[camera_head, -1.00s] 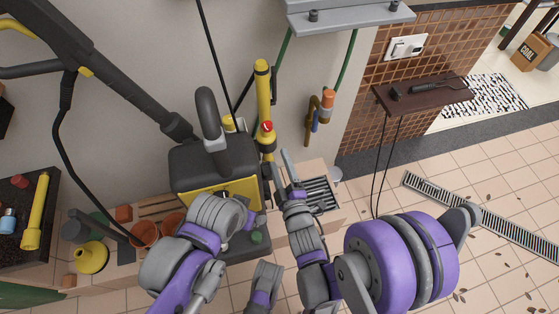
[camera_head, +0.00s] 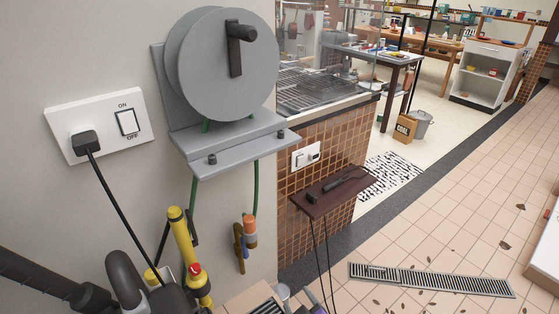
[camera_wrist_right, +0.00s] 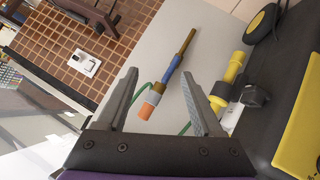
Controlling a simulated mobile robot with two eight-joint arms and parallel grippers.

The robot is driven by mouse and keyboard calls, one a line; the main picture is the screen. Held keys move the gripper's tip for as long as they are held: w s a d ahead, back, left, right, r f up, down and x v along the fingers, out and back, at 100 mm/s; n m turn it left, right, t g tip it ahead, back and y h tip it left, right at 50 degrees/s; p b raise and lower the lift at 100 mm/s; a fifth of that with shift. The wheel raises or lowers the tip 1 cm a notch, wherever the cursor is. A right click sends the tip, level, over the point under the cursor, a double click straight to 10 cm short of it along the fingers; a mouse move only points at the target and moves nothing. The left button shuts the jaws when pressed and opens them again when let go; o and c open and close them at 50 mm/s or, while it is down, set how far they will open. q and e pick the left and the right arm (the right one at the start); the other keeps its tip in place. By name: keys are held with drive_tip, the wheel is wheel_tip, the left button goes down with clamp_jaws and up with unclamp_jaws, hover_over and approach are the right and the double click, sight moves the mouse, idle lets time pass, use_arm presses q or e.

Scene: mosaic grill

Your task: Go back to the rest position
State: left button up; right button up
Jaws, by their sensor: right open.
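My right gripper (camera_wrist_right: 158,74) is open in the right wrist view. Its two grey fingers are spread apart with nothing between the tips. Beyond them, a brass tap with a blue part and an orange hose connector (camera_wrist_right: 155,100) shows against the wall. In the head view, only a small grey tip, perhaps of my right gripper, shows at the bottom edge. My left gripper is out of both views.
A grey hose reel (camera_head: 222,70) hangs on the wall beside a switch plate (camera_head: 62,115). A yellow-and-black pressure washer (camera_wrist_right: 300,125) stands close in the wrist view. A small dark shelf (camera_head: 330,192) juts from the tiled counter. Tiled floor (camera_head: 440,225) lies open at right.

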drive_tip(key=s+d+m+g+h, duration=0.3)
drive_tip(key=s+d+m+g, duration=0.45)
drive_tip(key=s+d, duration=0.75)
use_arm(q)
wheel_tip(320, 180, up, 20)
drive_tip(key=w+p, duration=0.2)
drive_tip(key=p, duration=1.5)
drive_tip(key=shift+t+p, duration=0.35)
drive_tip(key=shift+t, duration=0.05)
use_arm(e)
wheel_tip(320, 180, up, 20)
drive_tip(key=a+m+t, duration=0.1)
drive_tip(key=a+t, duration=0.1)
drive_tip(key=shift+s+m, duration=0.25)
drive_tip(key=shift+m, duration=0.1)
